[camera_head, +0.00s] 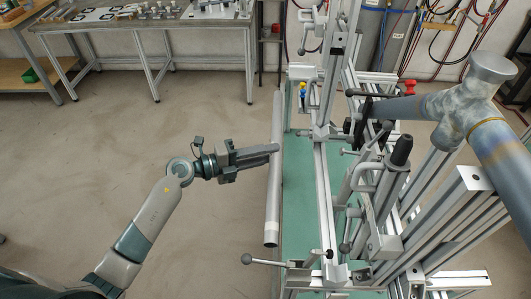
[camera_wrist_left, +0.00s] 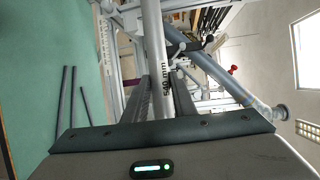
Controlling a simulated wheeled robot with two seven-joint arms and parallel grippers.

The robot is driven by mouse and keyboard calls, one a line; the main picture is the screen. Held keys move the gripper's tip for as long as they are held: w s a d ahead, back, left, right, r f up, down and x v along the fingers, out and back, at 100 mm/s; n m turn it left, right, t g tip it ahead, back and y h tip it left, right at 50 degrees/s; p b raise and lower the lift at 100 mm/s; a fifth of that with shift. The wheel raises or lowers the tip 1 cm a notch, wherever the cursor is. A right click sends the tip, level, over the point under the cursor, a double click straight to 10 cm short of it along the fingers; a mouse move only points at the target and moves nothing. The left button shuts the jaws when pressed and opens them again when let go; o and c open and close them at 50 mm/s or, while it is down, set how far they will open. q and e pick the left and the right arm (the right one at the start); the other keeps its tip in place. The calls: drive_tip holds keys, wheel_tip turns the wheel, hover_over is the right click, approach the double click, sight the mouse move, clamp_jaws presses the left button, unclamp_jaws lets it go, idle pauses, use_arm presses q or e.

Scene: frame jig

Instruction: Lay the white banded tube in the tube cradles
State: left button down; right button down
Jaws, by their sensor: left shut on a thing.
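The tube is apart from the jig's clamps in the head view. I cannot clearly tell which jig parts are the cradles. My right gripper does not show.
The aluminium jig (camera_head: 322,190) stands right of the tube, with several clamps and black-knobbed levers (camera_head: 247,259). A thick grey jointed tube (camera_head: 450,105) crosses its right side. A steel workbench (camera_head: 190,20) stands at the back left. The floor at left is clear.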

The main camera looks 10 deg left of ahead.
use_arm(q)
drive_tip(key=shift+w+d+f+b, duration=1.2)
drive_tip(key=shift+d+f+b, duration=0.7)
drive_tip(key=shift+d, duration=3.95)
drive_tip(key=s+d+f+p, duration=0.1)
drive_tip(key=s+d+p, duration=0.1)
drive_tip(key=s+d, duration=0.3)
drive_tip(key=shift+s+f, duration=0.35)
drive_tip(key=shift+s, duration=0.65)
drive_tip(key=shift+f, duration=0.25)
drive_tip(key=c, duration=1.4)
unclamp_jaws()
drive_tip(key=shift+f, duration=0.1)
drive_tip(key=shift+s+a, duration=0.1)
drive_tip(key=shift+a, duration=0.05)
